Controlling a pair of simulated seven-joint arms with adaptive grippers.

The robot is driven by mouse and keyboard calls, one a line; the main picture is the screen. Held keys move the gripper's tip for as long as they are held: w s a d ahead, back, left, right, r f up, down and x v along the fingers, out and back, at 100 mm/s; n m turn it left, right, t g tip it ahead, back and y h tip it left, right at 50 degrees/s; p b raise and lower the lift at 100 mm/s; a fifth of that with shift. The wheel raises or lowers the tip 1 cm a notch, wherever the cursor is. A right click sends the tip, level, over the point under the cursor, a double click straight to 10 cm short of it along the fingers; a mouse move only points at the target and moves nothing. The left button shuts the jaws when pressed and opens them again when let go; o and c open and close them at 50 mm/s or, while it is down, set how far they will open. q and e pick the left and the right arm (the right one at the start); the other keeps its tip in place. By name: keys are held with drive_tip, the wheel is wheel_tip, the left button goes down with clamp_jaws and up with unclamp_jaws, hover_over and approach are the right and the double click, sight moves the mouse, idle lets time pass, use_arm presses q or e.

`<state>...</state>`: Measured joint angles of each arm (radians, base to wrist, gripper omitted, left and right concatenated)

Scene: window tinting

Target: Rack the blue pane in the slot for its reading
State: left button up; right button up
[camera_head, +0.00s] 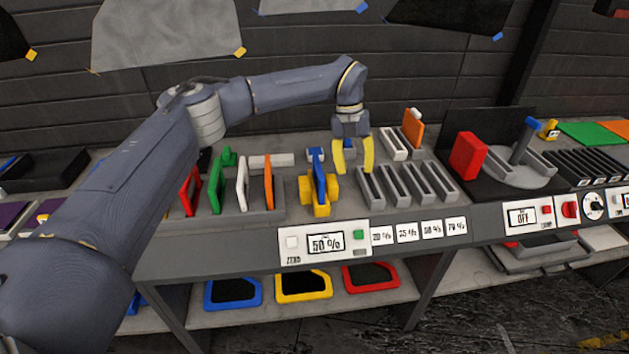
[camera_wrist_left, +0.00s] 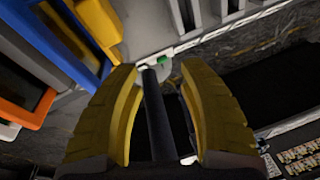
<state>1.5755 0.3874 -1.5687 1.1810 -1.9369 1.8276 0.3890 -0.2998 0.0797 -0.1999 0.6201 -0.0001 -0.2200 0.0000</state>
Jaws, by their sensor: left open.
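The blue pane (camera_head: 319,183) stands upright in a yellow holder (camera_head: 305,190) on the bench. The meter panel (camera_head: 291,258) below it reads 50 %. To the right is a grey slotted rack (camera_head: 375,202) with several slots that look empty. Small labels on the bench front look like 20 %, 35 %, 50 % (camera_head: 432,229) and 70 %. My left gripper (camera_head: 353,165) is open and empty, apart from the blue pane, just right of it by the rack's left end. In the left wrist view the blue pane (camera_wrist_left: 62,42) shows at upper left, outside the fingers. My right gripper is not in view.
Red, green, white and orange panes (camera_head: 268,182) stand in a rack left of the holder. A second orange pane (camera_head: 413,129) stands behind the slotted rack. A red block (camera_head: 467,155) and a grey round fixture (camera_head: 515,175) are farther right. Framed pieces lie on the lower shelf.

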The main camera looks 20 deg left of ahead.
sight(318, 174)
use_arm(q)
drive_tip(key=w+a+r+n+t+y, duration=0.1)
drive_tip(key=w+a+r+n+y, duration=0.15)
drive_tip(key=a+r, duration=0.8)
drive_tip(key=shift+n, duration=0.35)
drive_tip(key=f, duration=1.1)
drive_tip(key=s+f, duration=0.1)
drive_tip(key=f, duration=0.5)
drive_tip(key=shift+f, duration=0.1)
drive_tip(key=shift+o, duration=0.3)
clamp_jaws()
